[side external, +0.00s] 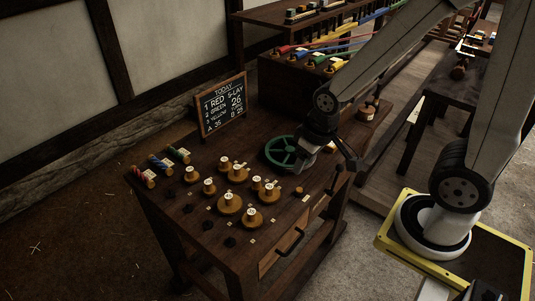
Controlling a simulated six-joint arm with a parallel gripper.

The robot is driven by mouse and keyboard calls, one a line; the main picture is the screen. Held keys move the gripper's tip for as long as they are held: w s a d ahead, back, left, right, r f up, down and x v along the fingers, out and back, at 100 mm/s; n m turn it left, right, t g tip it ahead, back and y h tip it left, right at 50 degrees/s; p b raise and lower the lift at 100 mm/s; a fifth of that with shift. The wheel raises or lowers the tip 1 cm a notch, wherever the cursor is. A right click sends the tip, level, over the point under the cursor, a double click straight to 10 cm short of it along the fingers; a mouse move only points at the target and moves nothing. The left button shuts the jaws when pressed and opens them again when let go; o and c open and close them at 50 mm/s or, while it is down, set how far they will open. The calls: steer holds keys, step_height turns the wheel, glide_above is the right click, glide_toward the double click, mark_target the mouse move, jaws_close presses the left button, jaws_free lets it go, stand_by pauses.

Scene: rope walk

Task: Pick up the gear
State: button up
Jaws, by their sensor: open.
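Several brass-coloured round pieces with pale tops, which may be gears, stand on the dark wooden bench (180,222). A larger one (230,204) and another (252,217) are near the bench's front middle, with smaller ones around them. A green spoked wheel (282,153) stands at the bench's right back. I cannot tell which piece is the gear meant. My gripper (328,160) is open and just right of the green wheel, above the bench's right part. It partly overlaps the wheel's right edge in this view; contact cannot be told. I see nothing held between its jaws.
A chalkboard (221,104) stands at the bench's back. Red, blue and green spools (160,164) lie at its left end. Dark holes or pegs line the left front. Coloured ropes (325,50) run from a rack behind. My yellow-edged base stands right of the bench.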

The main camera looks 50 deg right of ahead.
steer(key=shift+o, duration=0.3)
steer(key=n+g, duration=0.2)
steer(key=n, duration=0.7)
glide_above(269, 187)
steer(key=f, duration=1)
steer(key=shift+s, duration=0.35)
steer(key=shift+w+d+f+n+g, duration=0.1)
steer(key=shift+w+f+n+g, duration=0.25)
steer(key=shift+f+n, duration=0.3)
steer(key=shift+f, duration=1.2)
